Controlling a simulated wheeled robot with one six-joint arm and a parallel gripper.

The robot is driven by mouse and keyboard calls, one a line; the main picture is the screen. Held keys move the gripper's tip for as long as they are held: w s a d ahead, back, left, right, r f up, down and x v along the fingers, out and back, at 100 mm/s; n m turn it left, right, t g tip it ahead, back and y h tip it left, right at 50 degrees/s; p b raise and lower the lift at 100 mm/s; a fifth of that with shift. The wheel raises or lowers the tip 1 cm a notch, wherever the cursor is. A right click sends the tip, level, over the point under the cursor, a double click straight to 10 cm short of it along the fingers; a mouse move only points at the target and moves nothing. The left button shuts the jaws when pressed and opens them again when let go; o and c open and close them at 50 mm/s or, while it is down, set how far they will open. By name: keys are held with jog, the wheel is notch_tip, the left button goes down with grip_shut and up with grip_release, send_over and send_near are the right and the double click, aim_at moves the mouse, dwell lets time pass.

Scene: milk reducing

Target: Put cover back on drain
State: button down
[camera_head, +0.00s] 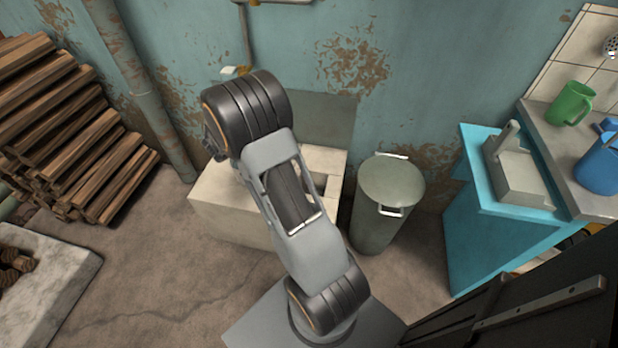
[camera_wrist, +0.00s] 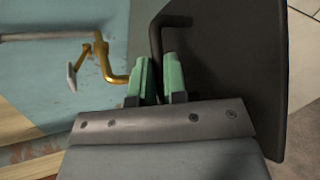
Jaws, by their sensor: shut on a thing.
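The cover (camera_wrist: 225,70) is a flat dark plate with a bent rod handle, seen steeply tilted in the wrist view. My gripper (camera_wrist: 157,75) has green fingertips, one on each side of the handle, and is shut on it. In the head view a flat grey-green plate (camera_head: 325,122), which looks like the cover, shows behind my arm, in front of the wall and above the drain. The drain is a pale stone block (camera_head: 228,208) with a square opening, partly hidden by my arm. My gripper is hidden in the head view.
A brass tap (camera_wrist: 103,60) is close to my fingers, left in the wrist view. A lidded metal bin (camera_head: 385,205) stands right of the drain. A blue cabinet (camera_head: 480,225) is farther right, and stacked firewood (camera_head: 75,130) is at left. Floor left of the drain is clear.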

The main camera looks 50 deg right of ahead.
jog(key=s+d+f+m+g+b, duration=0.2)
jog(key=d+f+b, duration=0.3)
jog(key=f, duration=0.5)
jog(key=s+d+f+m+g+b, duration=0.3)
jog(key=d+f+b, duration=0.3)
jog(key=f, duration=0.4)
jog(key=s+d+f+m+g+b, duration=0.3)
jog(key=d+f+m+g+b, duration=0.1)
jog(key=f, duration=0.6)
jog(key=shift+d+f+g+h+b, duration=0.25)
jog(key=shift+d+g+h+b, duration=0.25)
jog(key=shift+d+b, duration=0.6)
jog(key=shift+f+b, duration=0.5)
jog(key=shift+f, duration=0.1)
jog(key=c, duration=1.1)
grip_release()
jog(key=shift+a, duration=0.15)
jog(key=p+v, duration=0.4)
jog(key=v, duration=0.9)
jog(key=shift+w+r, duration=0.35)
